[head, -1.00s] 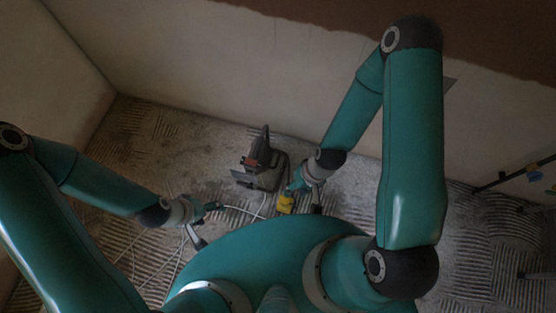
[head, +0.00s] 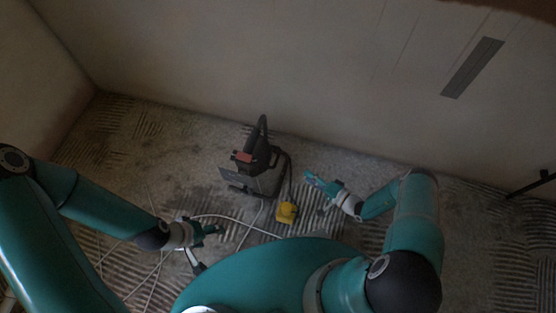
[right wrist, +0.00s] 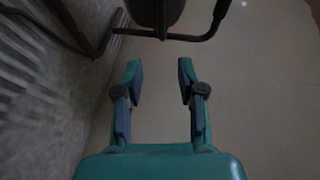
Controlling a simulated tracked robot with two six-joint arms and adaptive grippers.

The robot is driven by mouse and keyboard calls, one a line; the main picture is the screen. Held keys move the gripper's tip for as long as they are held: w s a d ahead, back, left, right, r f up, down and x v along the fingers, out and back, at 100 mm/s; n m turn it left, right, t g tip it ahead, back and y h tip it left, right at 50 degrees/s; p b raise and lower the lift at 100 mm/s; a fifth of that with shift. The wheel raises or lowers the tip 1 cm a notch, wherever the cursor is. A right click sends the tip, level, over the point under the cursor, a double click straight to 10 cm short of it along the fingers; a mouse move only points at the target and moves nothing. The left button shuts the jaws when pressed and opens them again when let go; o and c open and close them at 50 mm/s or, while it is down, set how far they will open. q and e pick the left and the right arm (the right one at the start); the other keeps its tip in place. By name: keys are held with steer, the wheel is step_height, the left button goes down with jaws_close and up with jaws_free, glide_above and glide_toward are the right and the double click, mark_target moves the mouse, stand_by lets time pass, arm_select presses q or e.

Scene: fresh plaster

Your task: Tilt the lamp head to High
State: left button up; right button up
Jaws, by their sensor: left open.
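The lamp (head: 262,182), a dark work lamp with a red patch and an upright handle, stands on the floor in the middle of the head view. In the right wrist view, a dark rounded part and a black tube frame (right wrist: 185,37), seemingly the lamp's, show beyond my fingers. My right gripper (head: 309,179) is right of the lamp, apart from it. Its fingers (right wrist: 160,75) are spread with nothing between them. My left gripper (head: 217,229) is open, low and left of the lamp. No High marking is legible.
A yellow block (head: 287,212), perhaps a plug or socket, lies on the floor in front of the lamp. A pale cable (head: 240,224) runs across the ridged floor. The wall (head: 330,90) stands close behind the lamp. A dark bar (head: 530,187) shows at far right.

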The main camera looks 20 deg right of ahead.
mark_target(278, 156)
steer(key=b+x, duration=0.4)
steer(key=x, duration=1.2)
steer(key=shift+a, duration=0.15)
steer(key=shift+s, duration=0.1)
jaws_close()
